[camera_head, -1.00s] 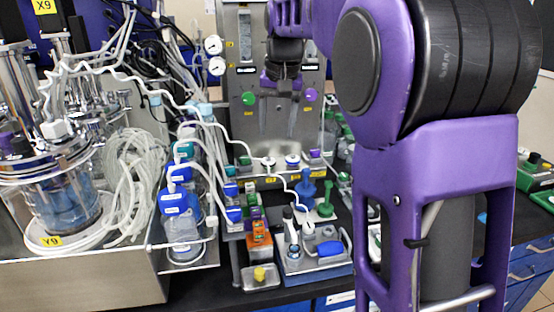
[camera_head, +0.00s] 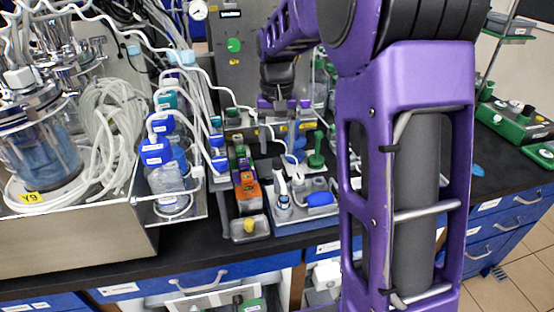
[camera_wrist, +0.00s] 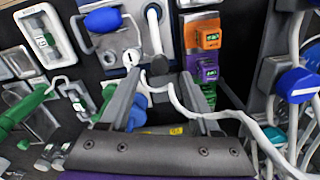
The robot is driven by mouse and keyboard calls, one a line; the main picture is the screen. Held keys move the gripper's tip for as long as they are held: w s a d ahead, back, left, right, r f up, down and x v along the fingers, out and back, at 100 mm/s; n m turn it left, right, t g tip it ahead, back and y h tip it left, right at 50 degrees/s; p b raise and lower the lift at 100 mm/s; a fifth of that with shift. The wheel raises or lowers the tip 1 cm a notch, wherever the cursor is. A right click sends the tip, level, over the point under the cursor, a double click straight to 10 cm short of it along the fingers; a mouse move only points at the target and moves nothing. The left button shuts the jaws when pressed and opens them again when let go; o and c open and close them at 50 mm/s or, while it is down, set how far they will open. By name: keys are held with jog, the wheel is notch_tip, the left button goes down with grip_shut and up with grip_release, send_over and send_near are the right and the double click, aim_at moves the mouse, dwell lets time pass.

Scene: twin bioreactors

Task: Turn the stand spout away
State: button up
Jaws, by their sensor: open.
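A small grey stand (camera_head: 290,213) sits on the black bench right of the orange block, with a blue rounded part (camera_head: 320,198) and an upright white and black piece (camera_head: 280,180) on it. In the wrist view the blue part (camera_wrist: 103,20) is at the top, near a pale curved tube that looks like the spout (camera_wrist: 137,33). I cannot tell for certain which part is the spout. My gripper (camera_head: 285,106) points down behind the stand, at the panel's foot. In the wrist view its fingers (camera_wrist: 161,76) are apart, with a thin white hose passing across them.
An orange block (camera_head: 247,194) and a small tray with a yellow knob (camera_head: 250,228) stand left of the stand. Blue-capped bottles (camera_head: 157,152) and a glass vessel (camera_head: 38,150) crowd the left. A green-topped piece (camera_head: 316,155) stands close behind. The bench's front edge is clear.

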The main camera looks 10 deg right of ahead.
aim_at(277, 160)
jog(key=shift+f, duration=2.1)
grip_shut()
